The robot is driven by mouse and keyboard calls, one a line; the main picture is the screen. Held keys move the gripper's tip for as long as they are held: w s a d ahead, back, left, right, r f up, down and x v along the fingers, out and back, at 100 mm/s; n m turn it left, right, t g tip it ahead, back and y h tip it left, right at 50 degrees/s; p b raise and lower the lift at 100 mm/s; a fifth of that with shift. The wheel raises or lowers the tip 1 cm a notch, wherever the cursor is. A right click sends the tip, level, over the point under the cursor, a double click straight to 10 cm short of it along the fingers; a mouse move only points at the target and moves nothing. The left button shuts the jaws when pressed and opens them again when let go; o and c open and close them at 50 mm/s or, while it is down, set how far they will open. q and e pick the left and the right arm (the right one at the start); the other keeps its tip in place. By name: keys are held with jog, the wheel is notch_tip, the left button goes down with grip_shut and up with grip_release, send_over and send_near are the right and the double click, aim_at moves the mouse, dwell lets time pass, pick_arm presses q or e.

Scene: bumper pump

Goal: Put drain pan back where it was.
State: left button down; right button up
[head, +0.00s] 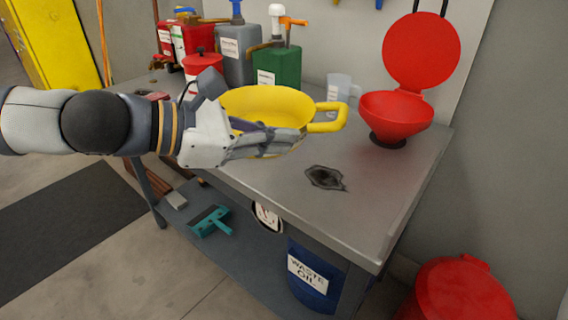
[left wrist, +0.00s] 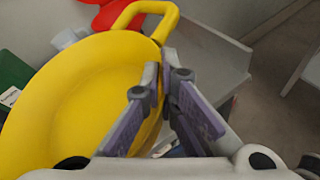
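The drain pan is a yellow round pan (head: 262,103) with a loop handle, seen in the head view above the workbench. It also fills the left half of the left wrist view (left wrist: 75,110), its handle at the top. My left gripper (head: 285,143) is at the near side of the pan in the head view. In the left wrist view its fingers (left wrist: 165,85) close on the pan's rim, one inside and one outside. The gripper hides part of the pan's near wall. My right gripper is in neither view.
The grey workbench (head: 285,205) has a dark stain (head: 325,178) on its clear front part. A red funnel (head: 396,113) with its lid up stands at the right. A green can (head: 278,66), a clear jug (head: 338,88) and other containers stand behind. A waste oil drum (head: 312,272) is below.

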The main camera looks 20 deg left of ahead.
pick_arm(q)
jog(key=w+f+b, duration=0.1)
jog(key=w+f, duration=0.2)
jog(key=w+f+b, duration=0.2)
jog(key=w+f, duration=0.1)
jog(key=w, duration=0.1)
jog(key=w+f+b, duration=0.1)
jog(key=w+f, duration=0.2)
jog(key=w, duration=0.1)
jog(key=shift+w+d+f+b, duration=0.15)
jog(key=shift+f+b, duration=0.15)
jog(key=shift+b, duration=0.05)
jog(key=f, duration=0.1)
jog(key=f+b, duration=0.2)
jog(key=f, duration=0.1)
jog(key=shift+w, duration=0.35)
jog(key=shift+r, duration=0.3)
jog(key=shift+f, duration=0.25)
jog(key=c, duration=1.8)
grip_release()
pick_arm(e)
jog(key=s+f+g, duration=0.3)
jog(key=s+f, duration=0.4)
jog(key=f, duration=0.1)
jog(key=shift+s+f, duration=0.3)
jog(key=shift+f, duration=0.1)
pick_arm(q)
jog(key=shift+r, duration=0.1)
